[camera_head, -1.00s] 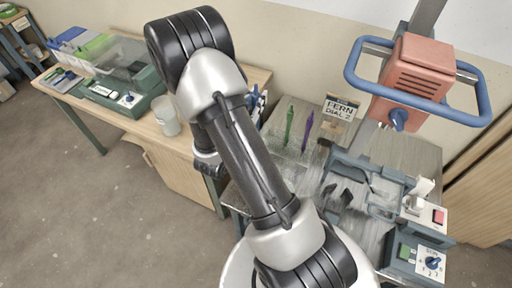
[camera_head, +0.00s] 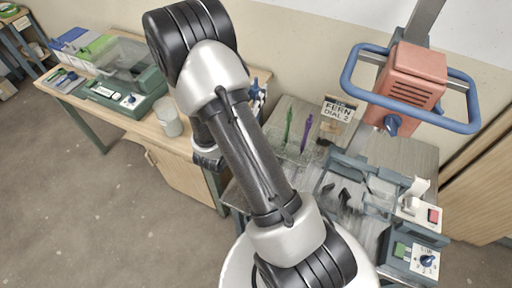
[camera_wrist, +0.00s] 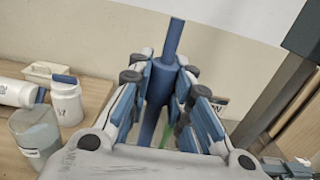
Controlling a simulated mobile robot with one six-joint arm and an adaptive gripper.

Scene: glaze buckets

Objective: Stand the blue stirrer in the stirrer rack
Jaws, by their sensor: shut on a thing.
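The blue stirrer (camera_wrist: 172,40) is in my gripper (camera_wrist: 165,78) in the wrist view. The fingers close on it from both sides, and its shaft stands up above them. Its lower part runs down between the fingers. A green stirrer (camera_head: 288,125) and a purple stirrer (camera_head: 306,133) stand upright on the grey bench, where the rack is; the rack's body is hard to make out. A bit of green (camera_wrist: 183,128) shows just below and behind the blue stirrer in the wrist view.
A sign (camera_head: 339,109) stands right of the upright stirrers. A mixer with an orange body (camera_head: 411,78) and blue guard ring (camera_head: 350,75) rises at right. A translucent cup (camera_head: 168,117) stands on the wooden table at left. A blue-capped white jar (camera_wrist: 66,104) shows in the wrist view.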

